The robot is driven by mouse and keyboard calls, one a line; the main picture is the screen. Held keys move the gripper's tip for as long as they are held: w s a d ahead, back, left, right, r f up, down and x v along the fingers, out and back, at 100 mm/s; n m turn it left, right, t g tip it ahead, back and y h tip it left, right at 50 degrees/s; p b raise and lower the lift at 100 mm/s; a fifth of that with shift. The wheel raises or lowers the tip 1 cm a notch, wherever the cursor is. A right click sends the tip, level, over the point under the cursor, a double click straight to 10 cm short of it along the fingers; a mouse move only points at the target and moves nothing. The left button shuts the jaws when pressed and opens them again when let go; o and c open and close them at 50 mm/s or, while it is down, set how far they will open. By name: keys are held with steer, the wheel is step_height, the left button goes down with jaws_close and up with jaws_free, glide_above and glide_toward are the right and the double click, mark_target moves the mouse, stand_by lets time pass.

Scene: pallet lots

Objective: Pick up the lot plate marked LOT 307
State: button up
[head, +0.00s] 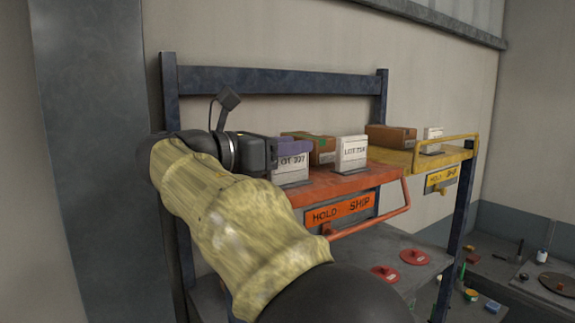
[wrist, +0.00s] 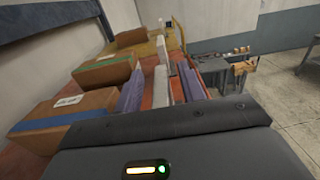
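The white lot plate marked 307 (head: 291,170) stands upright near the left end of the orange shelf. Its lettering reads "OT 307"; my gripper hides the left part. My gripper (head: 296,147) is at the plate's upper part, its purple fingers pointing right along the shelf. In the wrist view, my gripper's two purple fingers (wrist: 164,88) are spread apart.
Another white plate (head: 352,153), apparently LOT 714, stands to the right. Cardboard boxes (wrist: 67,115) stand on the wall side. The orange shelf (head: 335,186) has a front rail (head: 380,222). A yellow shelf (head: 432,158) with a box and plate lies beyond.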

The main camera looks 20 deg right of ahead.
jaws_close()
stand_by(0.4)
steer(key=shift+r+p, duration=0.4)
steer(key=shift+r, duration=4.6)
